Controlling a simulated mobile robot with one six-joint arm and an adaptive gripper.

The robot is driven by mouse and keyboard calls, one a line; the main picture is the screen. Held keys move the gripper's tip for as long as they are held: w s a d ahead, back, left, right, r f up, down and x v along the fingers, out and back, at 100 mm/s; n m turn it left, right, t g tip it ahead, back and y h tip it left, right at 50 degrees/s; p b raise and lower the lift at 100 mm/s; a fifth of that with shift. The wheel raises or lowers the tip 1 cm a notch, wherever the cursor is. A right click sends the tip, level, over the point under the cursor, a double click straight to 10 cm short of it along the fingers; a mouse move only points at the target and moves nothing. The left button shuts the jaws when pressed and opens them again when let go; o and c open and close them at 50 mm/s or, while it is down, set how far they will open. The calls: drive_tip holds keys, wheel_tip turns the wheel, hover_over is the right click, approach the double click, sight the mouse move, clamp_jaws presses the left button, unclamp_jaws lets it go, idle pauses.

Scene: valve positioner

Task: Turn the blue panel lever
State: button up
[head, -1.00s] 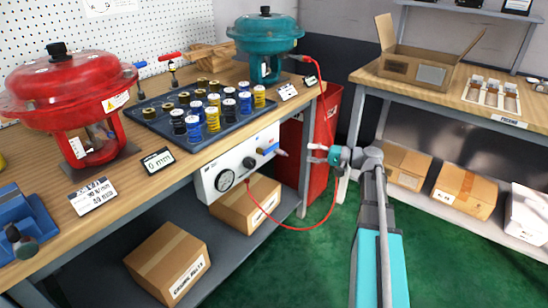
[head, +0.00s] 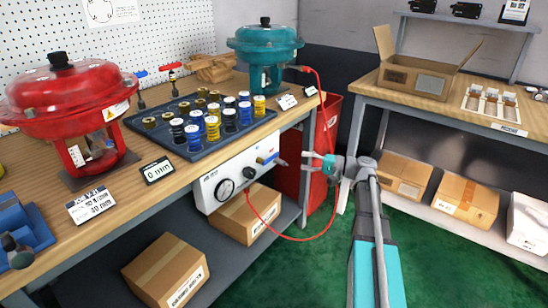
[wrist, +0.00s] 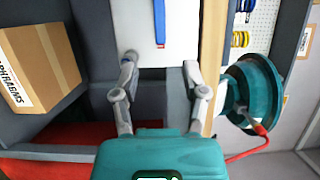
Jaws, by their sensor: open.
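The blue panel lever (head: 266,159) is on the right part of the white panel (head: 209,191) under the bench's front edge. It lies roughly along the panel, its outer end toward my gripper. In the wrist view the blue lever (wrist: 159,22) is at the top centre, beyond the fingertips, with a small red mark at its near end. My gripper (head: 306,161) is open and empty, just right of the panel's end and apart from the lever. The wrist view shows its two fingers (wrist: 160,65) spread, with the white panel's end ahead between them.
A red hose (head: 333,212) loops below my gripper from panel to teal actuator (head: 265,42). A red cabinet (head: 330,130) stands behind. The bench (head: 225,140) overhangs the panel. Boxes (head: 246,215) sit on the lower shelf. Green floor between the benches is clear.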

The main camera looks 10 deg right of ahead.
sight(275, 157)
drive_tip(key=shift+x, duration=5.6)
drive_tip(key=shift+c, duration=0.3)
drive_tip(key=shift+s, duration=0.1)
clamp_jaws()
